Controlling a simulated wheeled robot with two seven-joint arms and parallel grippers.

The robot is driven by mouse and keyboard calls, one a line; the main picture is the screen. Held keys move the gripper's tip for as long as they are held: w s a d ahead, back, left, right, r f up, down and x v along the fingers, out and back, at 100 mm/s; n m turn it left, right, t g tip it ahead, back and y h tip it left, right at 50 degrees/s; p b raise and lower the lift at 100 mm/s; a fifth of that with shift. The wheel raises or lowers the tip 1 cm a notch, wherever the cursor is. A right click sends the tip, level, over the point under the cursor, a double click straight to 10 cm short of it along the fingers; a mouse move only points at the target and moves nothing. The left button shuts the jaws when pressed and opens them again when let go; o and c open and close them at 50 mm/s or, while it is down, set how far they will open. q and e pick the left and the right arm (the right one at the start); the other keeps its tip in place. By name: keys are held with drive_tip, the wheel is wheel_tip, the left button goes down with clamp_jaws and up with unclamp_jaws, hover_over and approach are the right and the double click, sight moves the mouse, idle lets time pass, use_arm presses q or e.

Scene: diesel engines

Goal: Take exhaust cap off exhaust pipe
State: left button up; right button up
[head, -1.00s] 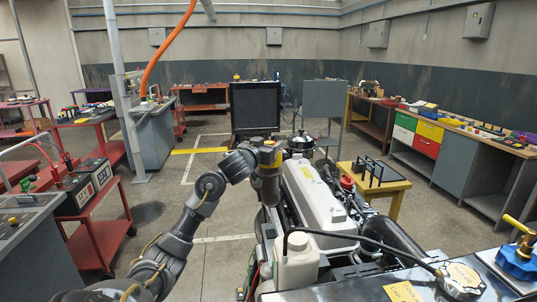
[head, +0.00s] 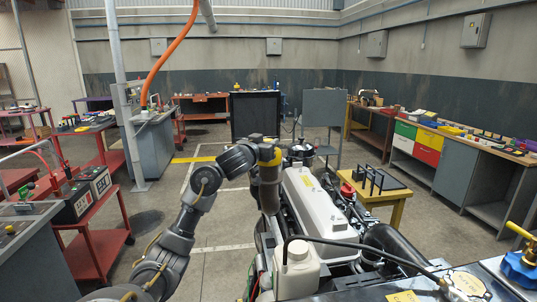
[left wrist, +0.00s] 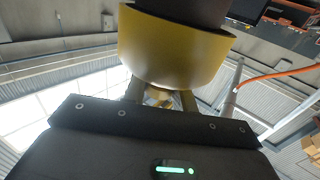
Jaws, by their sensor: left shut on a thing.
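The exhaust cap (head: 268,157) is a yellow cup at the top of the dark exhaust pipe (head: 269,190), beside the white engine cover. In the left wrist view, which looks upside down, the yellow cap (left wrist: 175,50) is large and close, with the dark pipe (left wrist: 205,10) beyond it. My left gripper (left wrist: 160,97) is shut at the narrow end of the cap, with its two fingers partly hidden by the cap. In the head view, my left gripper (head: 266,140) is over the top of the cap. Whether the cap has risen along the pipe, I cannot tell. My right gripper is out of view.
The engine's white cover (head: 318,205) and white tank (head: 297,268) are right of the pipe. Red carts (head: 95,245) stand at the left. The floor between them and my left arm is free.

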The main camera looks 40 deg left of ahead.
use_arm(q)
drive_tip(key=s+a+r+b, duration=0.1)
drive_tip(key=s+a+r, duration=0.6)
drive_tip(key=s, duration=0.5)
wheel_tip(320, 180, up, 2)
drive_tip(key=shift+a+r, duration=0.15)
drive_tip(key=shift+r, duration=0.1)
